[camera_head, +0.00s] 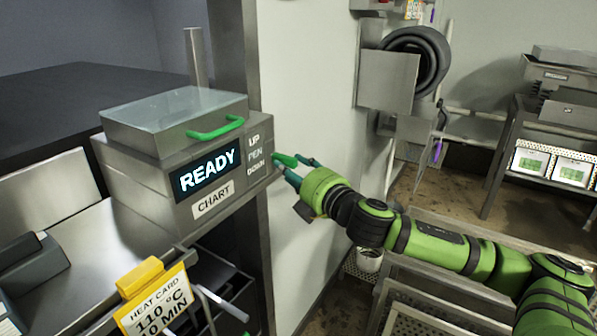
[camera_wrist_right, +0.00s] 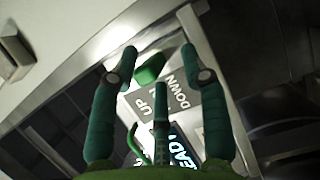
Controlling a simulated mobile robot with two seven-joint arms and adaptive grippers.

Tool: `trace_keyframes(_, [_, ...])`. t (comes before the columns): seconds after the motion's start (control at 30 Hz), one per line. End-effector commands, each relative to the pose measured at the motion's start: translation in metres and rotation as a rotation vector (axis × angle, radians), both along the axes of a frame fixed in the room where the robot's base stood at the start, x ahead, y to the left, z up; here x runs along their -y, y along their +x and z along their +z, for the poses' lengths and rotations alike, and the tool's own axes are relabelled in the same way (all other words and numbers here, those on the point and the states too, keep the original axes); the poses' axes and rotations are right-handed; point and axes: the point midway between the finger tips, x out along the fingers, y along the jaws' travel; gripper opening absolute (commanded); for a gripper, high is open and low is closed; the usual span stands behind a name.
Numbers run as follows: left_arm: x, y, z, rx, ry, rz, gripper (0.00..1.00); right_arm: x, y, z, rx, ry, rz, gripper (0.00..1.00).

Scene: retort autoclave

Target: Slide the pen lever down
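The green pen lever (camera_head: 285,160) sticks out at the right side of the grey chart recorder (camera_head: 150,205), beside the panel marked UP, PEN and DOWN (camera_head: 257,156). In the right wrist view the lever (camera_wrist_right: 150,69) lies nearer the UP end of the panel. My right gripper (camera_head: 301,169) is open at the lever. In the right wrist view its fingers (camera_wrist_right: 160,55) spread to either side of the lever, with no clear contact. How deep the lever sits between the fingers, I cannot tell. My left gripper is not in view.
The recorder's READY display (camera_head: 208,175) is lit. A clear lid with a green handle (camera_head: 215,129) tops it. A yellow-clipped heat card (camera_head: 155,305) stands in front. A pale wall (camera_head: 310,90) rises right behind the lever. A metal rack (camera_head: 430,310) stands below my right arm.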

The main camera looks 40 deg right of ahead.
Motion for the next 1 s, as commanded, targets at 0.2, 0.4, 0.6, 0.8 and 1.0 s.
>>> trace_keyframes(0.2, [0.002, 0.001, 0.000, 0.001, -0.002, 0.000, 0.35, -0.001, -0.015, 0.003, 0.007, -0.007, 0.003, 0.45])
trace_keyframes(0.4, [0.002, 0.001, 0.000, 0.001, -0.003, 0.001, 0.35, -0.003, -0.032, 0.005, 0.011, -0.005, 0.008, 0.45])
trace_keyframes(0.6, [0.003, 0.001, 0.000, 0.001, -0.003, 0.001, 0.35, -0.004, -0.047, 0.007, 0.015, -0.007, 0.009, 0.45])
trace_keyframes(0.8, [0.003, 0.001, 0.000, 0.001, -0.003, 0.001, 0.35, -0.006, -0.064, 0.008, 0.019, -0.003, 0.011, 0.45])
trace_keyframes(1.0, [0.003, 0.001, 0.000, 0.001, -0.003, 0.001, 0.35, -0.006, -0.073, 0.010, 0.021, -0.007, 0.011, 0.45])
